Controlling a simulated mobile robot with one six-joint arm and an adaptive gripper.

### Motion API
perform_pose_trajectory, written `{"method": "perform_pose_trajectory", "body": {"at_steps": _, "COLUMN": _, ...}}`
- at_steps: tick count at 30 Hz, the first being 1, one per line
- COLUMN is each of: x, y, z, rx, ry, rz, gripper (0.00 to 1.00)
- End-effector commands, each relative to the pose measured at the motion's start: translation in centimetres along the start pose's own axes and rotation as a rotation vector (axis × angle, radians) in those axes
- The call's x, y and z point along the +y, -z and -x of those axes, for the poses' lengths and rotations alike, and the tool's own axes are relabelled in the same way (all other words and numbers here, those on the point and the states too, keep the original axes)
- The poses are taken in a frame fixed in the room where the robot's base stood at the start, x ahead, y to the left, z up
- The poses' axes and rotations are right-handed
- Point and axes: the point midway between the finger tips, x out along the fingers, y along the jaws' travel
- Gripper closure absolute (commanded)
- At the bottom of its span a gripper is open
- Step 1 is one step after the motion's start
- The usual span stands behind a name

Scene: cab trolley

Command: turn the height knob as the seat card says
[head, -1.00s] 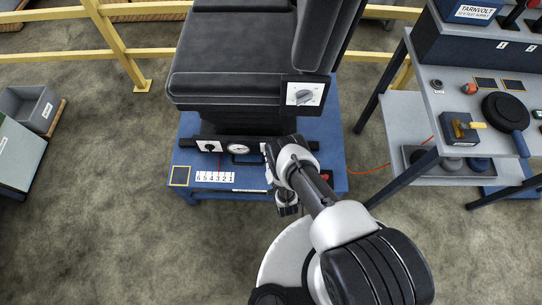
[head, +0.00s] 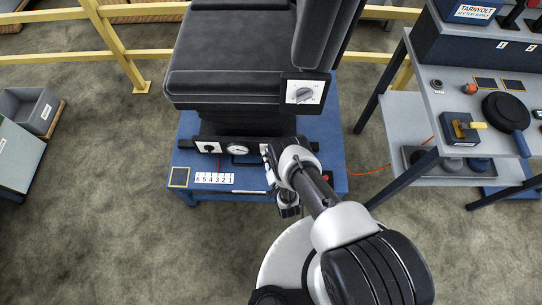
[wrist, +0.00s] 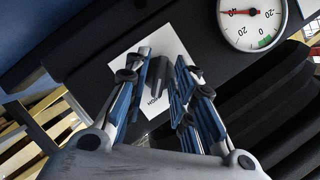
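In the wrist view a black bar-shaped knob (wrist: 158,76) sits on a white plate (wrist: 178,48) with partly hidden lettering. My gripper (wrist: 163,62) is open, its two fingers on either side of the knob. I see gaps beside the knob and cannot tell whether either finger touches it. A round gauge (wrist: 251,18) with a red needle is beside the plate. In the head view the gauge (head: 238,149) is on the trolley's front bar, and my arm hides most of the plate right of it. I cannot make out a readable seat card.
Another knob plate (head: 208,147) is left of the gauge, and a dial plate (head: 305,92) is on the black seat (head: 225,88). A number strip (head: 214,178) lies on the blue trolley deck (head: 335,150). A workbench (head: 455,100) with tools stands at right.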

Motion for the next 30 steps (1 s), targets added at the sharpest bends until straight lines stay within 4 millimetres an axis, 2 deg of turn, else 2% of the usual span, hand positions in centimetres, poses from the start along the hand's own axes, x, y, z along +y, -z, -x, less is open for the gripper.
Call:
{"method": "perform_pose_trajectory", "body": {"at_steps": 12, "x": 0.0, "y": -0.1, "z": 0.4, "rx": -0.001, "ry": -0.001, "rz": 0.001, "gripper": 0.7}}
{"method": "perform_pose_trajectory", "body": {"at_steps": 14, "x": 0.0, "y": -0.1, "z": 0.9, "rx": -0.001, "ry": -0.001, "rz": 0.002, "gripper": 0.7}}
{"method": "perform_pose_trajectory", "body": {"at_steps": 24, "x": 0.0, "y": -0.1, "z": 6.3, "rx": -0.003, "ry": -0.001, "rz": 0.002, "gripper": 0.7}}
{"method": "perform_pose_trajectory", "body": {"at_steps": 30, "x": 0.0, "y": 0.0, "z": 7.5, "rx": 0.0, "ry": 0.0, "rz": 0.001, "gripper": 0.7}}
